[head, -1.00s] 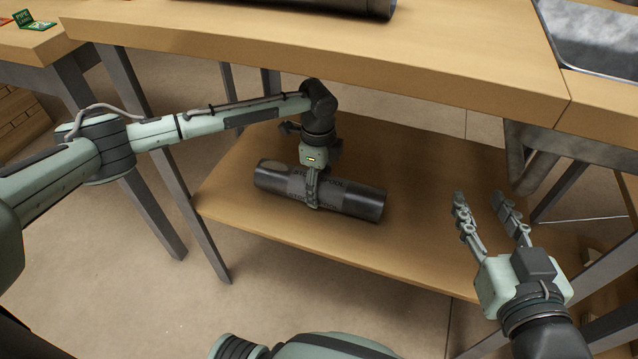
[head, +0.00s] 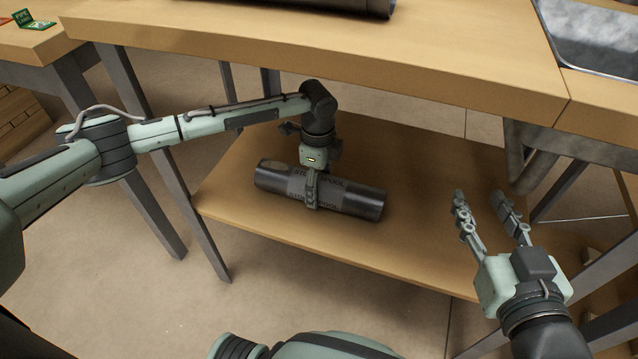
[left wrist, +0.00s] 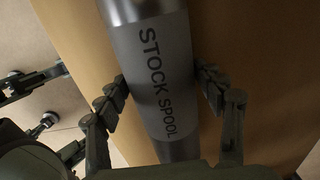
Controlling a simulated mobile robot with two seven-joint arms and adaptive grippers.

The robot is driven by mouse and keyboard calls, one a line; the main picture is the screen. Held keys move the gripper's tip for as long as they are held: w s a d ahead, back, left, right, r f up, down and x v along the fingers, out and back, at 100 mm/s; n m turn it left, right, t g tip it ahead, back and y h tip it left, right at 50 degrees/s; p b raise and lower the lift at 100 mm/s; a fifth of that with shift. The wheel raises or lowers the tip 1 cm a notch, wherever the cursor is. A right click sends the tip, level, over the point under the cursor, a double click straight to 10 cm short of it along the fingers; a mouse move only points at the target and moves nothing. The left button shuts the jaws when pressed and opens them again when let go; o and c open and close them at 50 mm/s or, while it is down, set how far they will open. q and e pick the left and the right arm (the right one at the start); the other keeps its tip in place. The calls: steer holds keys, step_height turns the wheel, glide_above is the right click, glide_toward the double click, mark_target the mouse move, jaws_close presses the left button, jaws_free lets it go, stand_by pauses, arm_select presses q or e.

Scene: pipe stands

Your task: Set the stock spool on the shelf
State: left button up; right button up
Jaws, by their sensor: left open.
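The stock spool (head: 335,194) is a dark grey cylinder with a lighter labelled band, lying on its side on the wooden lower shelf (head: 420,245) under the table. My left gripper (head: 313,190) is at the middle of the spool, with its fingers on either side of it. In the left wrist view the spool (left wrist: 155,70) runs between the two open fingers, its label reading "STOCK SPOOL". Small gaps seem to show beside the fingers; contact is hard to tell. My right gripper (head: 488,218) is open and empty, in front of the shelf's right part.
The wooden tabletop (head: 330,55) overhangs the shelf, with another dark cylinder (head: 330,5) on it. Metal legs (head: 150,200) stand at the shelf's left. A grey tray (head: 590,35) is at the upper right. The shelf's right part is bare.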

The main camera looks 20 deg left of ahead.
mark_target(319, 179)
arm_select(q)
steer(key=shift+o, duration=0.3)
steer(key=o, duration=0.5)
steer(key=shift+s+f, duration=0.1)
steer(key=shift+f, duration=0.05)
steer(key=shift+r, duration=3.85)
steer(key=shift+s, duration=0.1)
